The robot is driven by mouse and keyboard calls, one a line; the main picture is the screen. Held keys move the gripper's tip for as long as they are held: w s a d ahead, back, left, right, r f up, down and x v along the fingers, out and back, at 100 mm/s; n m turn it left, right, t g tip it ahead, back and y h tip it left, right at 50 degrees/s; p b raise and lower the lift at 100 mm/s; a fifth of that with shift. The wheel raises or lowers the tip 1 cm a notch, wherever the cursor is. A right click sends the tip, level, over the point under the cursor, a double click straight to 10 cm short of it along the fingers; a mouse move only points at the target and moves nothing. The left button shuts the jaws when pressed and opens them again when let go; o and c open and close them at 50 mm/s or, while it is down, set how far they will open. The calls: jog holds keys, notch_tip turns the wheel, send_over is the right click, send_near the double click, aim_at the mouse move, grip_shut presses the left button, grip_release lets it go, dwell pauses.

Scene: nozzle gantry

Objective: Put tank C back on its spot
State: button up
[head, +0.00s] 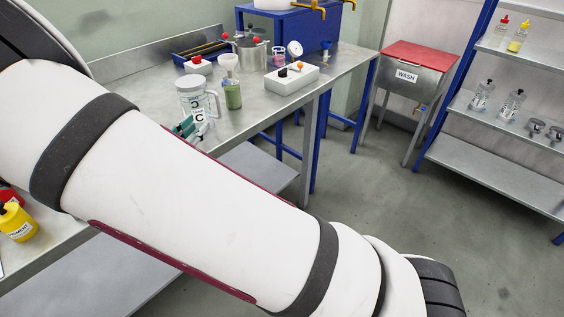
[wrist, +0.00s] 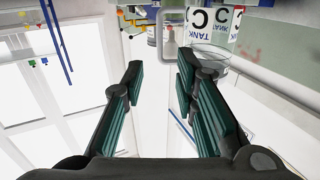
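Tank C (head: 194,98) is a clear jug with a white label marked C and a side handle. It stands upright on the steel bench in the head view, and its labelled wall shows at the top of the wrist view (wrist: 205,20). My gripper (head: 188,128) is just in front of the tank's lower part in the head view, partly hidden by my arm. In the wrist view my gripper (wrist: 162,66) has its teal-padded fingers spread, with nothing between the pads. The pale handle (wrist: 165,57) is ahead between the fingertips; I cannot tell if they touch. I cannot pick out the tank's spot.
A green-filled beaker (head: 232,95) stands close right of the tank, with a funnel (head: 228,64) behind. A white box with knobs (head: 292,78) and a steel pot (head: 250,52) are farther back. A yellow bottle (head: 18,222) is at left. Shelves (head: 495,165) stand at right across open floor.

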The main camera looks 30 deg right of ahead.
jog(key=shift+w+d+y, duration=0.1)
jog(key=shift+w+y, duration=0.2)
jog(key=s+a+r+n+g+y, duration=0.35)
jog(key=s+r+n+y, duration=0.25)
jog(key=s+r+y, duration=0.7)
jog(key=s+d+f+n+g, duration=0.1)
jog(key=s+d+g, duration=0.2)
jog(key=s, duration=1)
jog(key=s+d+f+n+g, duration=0.2)
jog(key=s+d, duration=0.6)
jog(key=s, duration=0.6)
jog(key=shift+d+g, duration=0.3)
jog(key=shift+g, duration=0.55)
jog(key=shift+s, duration=0.1)
